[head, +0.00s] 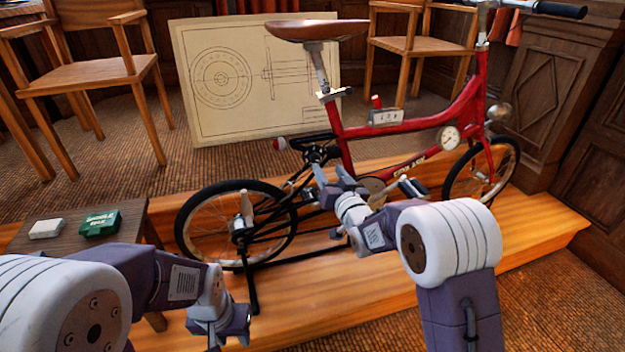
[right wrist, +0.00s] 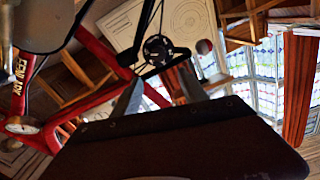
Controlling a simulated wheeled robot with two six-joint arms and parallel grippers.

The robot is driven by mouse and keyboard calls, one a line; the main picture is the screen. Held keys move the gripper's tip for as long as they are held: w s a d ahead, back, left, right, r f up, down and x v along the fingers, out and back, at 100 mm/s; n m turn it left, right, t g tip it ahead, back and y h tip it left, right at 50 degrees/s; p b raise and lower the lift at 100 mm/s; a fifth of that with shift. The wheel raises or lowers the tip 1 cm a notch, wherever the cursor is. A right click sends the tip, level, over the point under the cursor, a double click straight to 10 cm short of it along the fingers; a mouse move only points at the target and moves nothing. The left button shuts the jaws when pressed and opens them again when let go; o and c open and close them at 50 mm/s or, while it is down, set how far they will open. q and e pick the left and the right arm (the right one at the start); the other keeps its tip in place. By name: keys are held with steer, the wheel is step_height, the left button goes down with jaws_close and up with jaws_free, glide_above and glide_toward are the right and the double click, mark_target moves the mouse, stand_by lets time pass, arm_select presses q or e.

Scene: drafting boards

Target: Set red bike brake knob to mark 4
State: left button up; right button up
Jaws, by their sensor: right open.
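The red bike (head: 400,128) stands upright on a wooden platform. A round white dial (head: 449,138) is on its frame near the front; a round pale dial also shows at the left edge of the right wrist view (right wrist: 22,125). A small grey box (head: 386,117) with a red knob (head: 377,101) sits on the top tube; its markings are too small to read. My right gripper (head: 332,172) is open, in front of the bike near the seat tube and left of the box. My left gripper (head: 220,328) is low at front left, away from the bike's dials; its jaws are unclear.
A small dark table (head: 130,232) at left holds a green box (head: 100,223) and a white block (head: 46,229). A drawing board (head: 225,110) leans behind the bike. Wooden chairs stand at the back. The platform (head: 385,275) is bare at front right.

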mark_target(316, 159)
steer(key=w+a, duration=0.1)
steer(key=w, duration=0.1)
steer(key=w+a+f+b, duration=0.1)
steer(key=w, duration=0.2)
steer(key=w+a+f+b, duration=0.1)
steer(key=w, duration=0.1)
steer(key=shift+w, duration=0.15)
steer(key=shift+w+a+r, duration=0.1)
steer(key=shift+w+a, duration=0.05)
steer(key=shift+w, duration=0.4)
arm_select(q)
step_height(316, 159, down, 3)
steer(key=shift+d+f, duration=0.1)
steer(key=shift+f, duration=0.1)
arm_select(e)
jaws_close()
